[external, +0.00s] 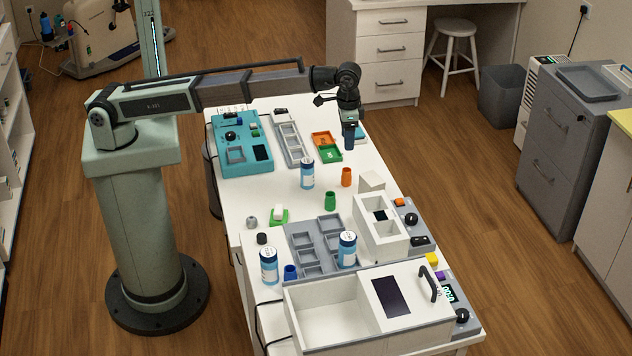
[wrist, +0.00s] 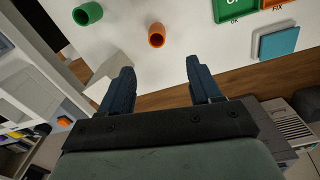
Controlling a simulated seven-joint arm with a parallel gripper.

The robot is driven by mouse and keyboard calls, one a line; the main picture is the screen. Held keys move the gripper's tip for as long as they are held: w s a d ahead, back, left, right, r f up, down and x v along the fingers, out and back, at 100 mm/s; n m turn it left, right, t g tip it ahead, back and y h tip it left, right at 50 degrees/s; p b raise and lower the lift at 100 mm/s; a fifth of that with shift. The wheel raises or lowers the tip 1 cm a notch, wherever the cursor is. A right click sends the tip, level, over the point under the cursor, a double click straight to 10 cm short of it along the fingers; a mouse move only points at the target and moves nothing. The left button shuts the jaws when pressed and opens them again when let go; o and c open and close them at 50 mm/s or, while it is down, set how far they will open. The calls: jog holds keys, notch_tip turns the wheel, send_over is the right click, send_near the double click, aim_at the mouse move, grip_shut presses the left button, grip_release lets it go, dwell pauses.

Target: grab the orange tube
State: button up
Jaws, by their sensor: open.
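The orange tube (external: 346,177) stands upright on the white table, right of a blue-labelled bottle. In the wrist view the orange tube (wrist: 157,36) lies ahead of the fingers, roughly between their lines, with its open mouth showing. My gripper (external: 350,140) is above the far right part of the table, beyond the tube and apart from it. In the wrist view my gripper (wrist: 160,80) has its two blue fingers spread, with nothing between them.
A green tube (external: 330,201) and a white-capped bottle (external: 307,173) stand near the orange tube. A white box (external: 371,182) is to its right. An orange and green tray (external: 327,146) lies behind. Bare table surrounds the tube's near side.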

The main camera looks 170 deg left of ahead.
aim_at(347, 175)
jog(key=f+m, duration=0.1)
jog(key=f, duration=0.4)
jog(key=f+m, duration=0.2)
jog(key=f, duration=0.2)
jog(key=f+m+y, duration=0.1)
jog(key=f, duration=0.4)
jog(key=shift+w+f+m+t, duration=0.3)
jog(key=shift+w+m, duration=0.05)
jog(key=shift+m, duration=0.05)
jog(key=c, duration=1.1)
